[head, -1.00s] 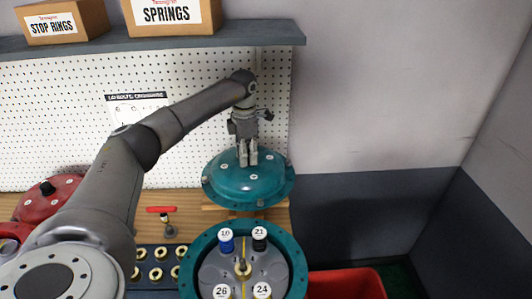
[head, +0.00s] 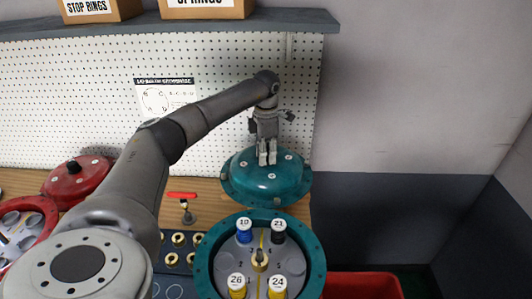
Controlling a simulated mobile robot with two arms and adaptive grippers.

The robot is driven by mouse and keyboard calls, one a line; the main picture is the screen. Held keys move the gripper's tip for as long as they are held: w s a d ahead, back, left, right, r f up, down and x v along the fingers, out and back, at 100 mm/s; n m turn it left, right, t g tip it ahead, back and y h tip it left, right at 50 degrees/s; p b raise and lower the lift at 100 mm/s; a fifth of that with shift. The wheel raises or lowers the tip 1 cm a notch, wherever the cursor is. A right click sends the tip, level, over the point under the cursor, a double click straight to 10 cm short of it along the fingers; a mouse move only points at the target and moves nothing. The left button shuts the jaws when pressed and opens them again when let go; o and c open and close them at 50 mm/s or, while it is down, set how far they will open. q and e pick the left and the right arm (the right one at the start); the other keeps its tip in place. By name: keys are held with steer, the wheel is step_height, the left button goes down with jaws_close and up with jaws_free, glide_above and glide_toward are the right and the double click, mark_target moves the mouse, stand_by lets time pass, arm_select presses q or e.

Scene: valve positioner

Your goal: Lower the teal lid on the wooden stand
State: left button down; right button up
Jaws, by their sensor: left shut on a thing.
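The teal lid (head: 266,178) is a domed, flanged cover with light bolt heads. It is roughly level at the back right of the bench, behind the open teal housing (head: 312,250). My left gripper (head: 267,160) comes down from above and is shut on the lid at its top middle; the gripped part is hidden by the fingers. The wooden stand is almost wholly hidden beneath the lid, so I cannot tell whether the lid touches it. My right gripper is not in view.
The housing holds blue, black and yellow numbered parts. A red-handled valve (head: 182,197), a tray of brass fittings (head: 177,239) and a red lid (head: 78,180) lie to the left. A red bin (head: 362,286) is at lower right. The pegboard (head: 60,100) and shelf (head: 270,24) are behind.

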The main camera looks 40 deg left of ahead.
arm_select(q)
steer(key=shift+f+b, duration=1.5)
steer(key=shift+f, duration=0.3)
steer(key=shift+f+p, duration=0.2)
steer(key=shift+p, duration=0.15)
steer(key=shift+f+b, duration=0.8)
steer(key=shift+f, duration=0.6)
steer(key=c, duration=1.5)
jaws_free()
steer(key=o, duration=0.5)
steer(key=shift+s, duration=0.15)
